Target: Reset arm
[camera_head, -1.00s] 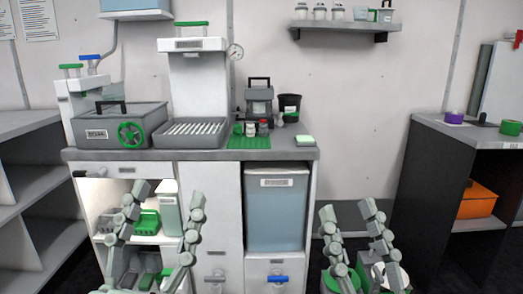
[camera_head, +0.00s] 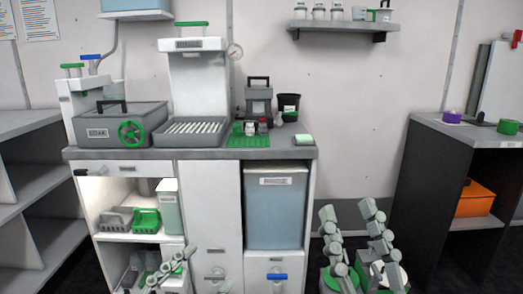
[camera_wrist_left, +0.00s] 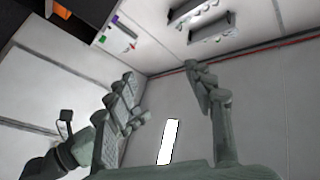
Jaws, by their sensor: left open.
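My left gripper (camera_head: 207,268) is low in the head view, in front of the cabinet's lower front, and is partly cut off by the bottom edge. In the left wrist view its two fingers (camera_wrist_left: 160,78) stand well apart with nothing between them. My right gripper (camera_head: 348,210) is at the bottom right of the head view, to the right of the cabinet. Its fingers point up and are apart, with nothing seen between them.
A white cabinet with a grey worktop (camera_head: 230,154) carries a grey box with a green wheel (camera_head: 131,133). Its open shelf holds green and grey baskets (camera_head: 146,220) and a bin (camera_head: 168,205). A dark shelf unit (camera_head: 425,180) stands right.

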